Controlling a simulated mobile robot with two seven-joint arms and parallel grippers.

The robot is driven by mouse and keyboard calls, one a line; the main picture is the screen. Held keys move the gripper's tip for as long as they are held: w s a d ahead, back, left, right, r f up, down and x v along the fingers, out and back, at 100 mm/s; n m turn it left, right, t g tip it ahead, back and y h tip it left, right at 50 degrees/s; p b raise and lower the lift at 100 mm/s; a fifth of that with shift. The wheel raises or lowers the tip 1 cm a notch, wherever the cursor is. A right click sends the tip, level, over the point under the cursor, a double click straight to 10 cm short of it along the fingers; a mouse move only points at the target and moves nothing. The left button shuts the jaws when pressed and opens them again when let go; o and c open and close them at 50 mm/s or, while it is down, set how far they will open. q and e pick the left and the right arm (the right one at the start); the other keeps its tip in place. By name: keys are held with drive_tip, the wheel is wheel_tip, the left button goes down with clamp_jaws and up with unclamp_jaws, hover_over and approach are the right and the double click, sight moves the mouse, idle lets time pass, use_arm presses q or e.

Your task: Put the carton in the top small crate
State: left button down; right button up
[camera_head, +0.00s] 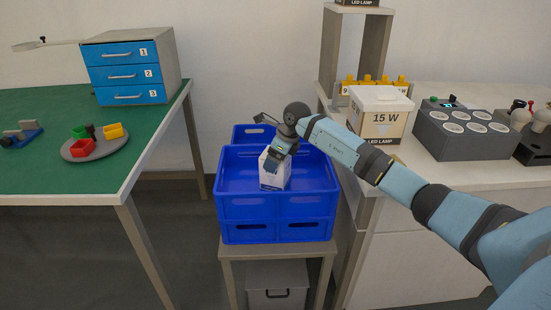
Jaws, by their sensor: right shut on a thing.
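A small white carton (273,178) with a dark marking is in my right gripper (275,162), over the inside of the top blue crate (244,203). My right gripper points down and is shut on the carton's upper part. The carton stands roughly upright and its lower end is inside the crate's outline. I cannot tell whether it touches the crate floor. The top crate sits on another blue crate (248,233). The rest of the top crate looks empty. My left gripper is not in view.
A further blue crate (250,133) shows behind the stack. The stack stands on a small grey stand (281,248). A white 15 W box (379,117) and a grey socket block (463,138) stand on the right table. A green table (58,178) with a blue drawer unit (128,73) is at left.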

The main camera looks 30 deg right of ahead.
drive_tip(key=shift+f, duration=0.15)
drive_tip(key=o, duration=0.9)
drive_tip(key=shift+o, duration=0.2)
